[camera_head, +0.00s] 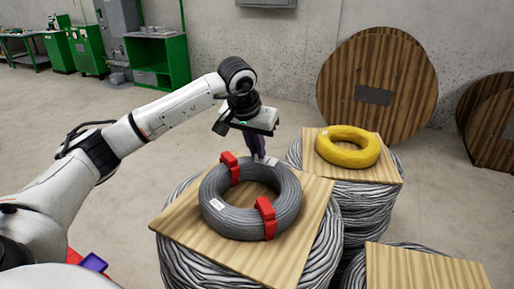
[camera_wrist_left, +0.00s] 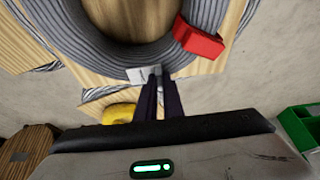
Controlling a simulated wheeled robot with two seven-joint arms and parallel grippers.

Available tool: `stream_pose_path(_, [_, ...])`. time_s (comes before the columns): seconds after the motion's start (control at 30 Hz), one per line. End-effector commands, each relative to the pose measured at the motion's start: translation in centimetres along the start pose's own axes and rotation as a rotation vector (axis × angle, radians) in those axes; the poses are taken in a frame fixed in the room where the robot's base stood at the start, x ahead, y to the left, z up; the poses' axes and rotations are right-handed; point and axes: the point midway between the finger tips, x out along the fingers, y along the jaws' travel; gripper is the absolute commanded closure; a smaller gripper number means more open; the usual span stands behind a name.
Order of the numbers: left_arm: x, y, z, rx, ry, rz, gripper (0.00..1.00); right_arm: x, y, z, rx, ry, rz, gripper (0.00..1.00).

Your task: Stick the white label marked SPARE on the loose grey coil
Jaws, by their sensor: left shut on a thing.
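The loose grey coil (camera_head: 222,222) lies flat on a square wooden board, with two red clips on it. My left gripper (camera_head: 260,157) points down at the coil's far side, fingers closed together. A small white label (camera_wrist_left: 140,75) shows at its fingertips in the left wrist view, against the edge of the grey coil (camera_wrist_left: 110,50); I cannot tell whether it is stuck there. Its lettering is not legible. Another small white tag (camera_head: 217,204) is on the coil's front left. My right gripper is in neither view.
Red clips (camera_head: 229,168) (camera_head: 265,217) stand up from the coil. The wooden board (camera_head: 180,226) rests on a large cable bundle. A yellow coil (camera_head: 347,146) lies on another board behind right. A bare board (camera_head: 420,272) is at front right.

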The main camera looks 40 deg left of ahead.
Motion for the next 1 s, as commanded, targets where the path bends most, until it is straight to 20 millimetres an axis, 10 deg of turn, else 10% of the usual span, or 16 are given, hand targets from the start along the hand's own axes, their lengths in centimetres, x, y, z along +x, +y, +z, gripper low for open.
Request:
stream_pose_path(0.43, [0.35, 0.14, 0.36, 0.004, -0.011, 0.0, 0.85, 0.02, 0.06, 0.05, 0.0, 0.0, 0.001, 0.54])
stream_pose_path(0.57, [0.36, 0.18, 0.37, 0.004, -0.011, 0.001, 0.66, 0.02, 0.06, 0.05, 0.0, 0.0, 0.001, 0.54])
stream_pose_path(1.0, [-0.36, 0.23, 0.07, 0.005, -0.01, 0.002, 0.66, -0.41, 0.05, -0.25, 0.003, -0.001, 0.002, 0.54])
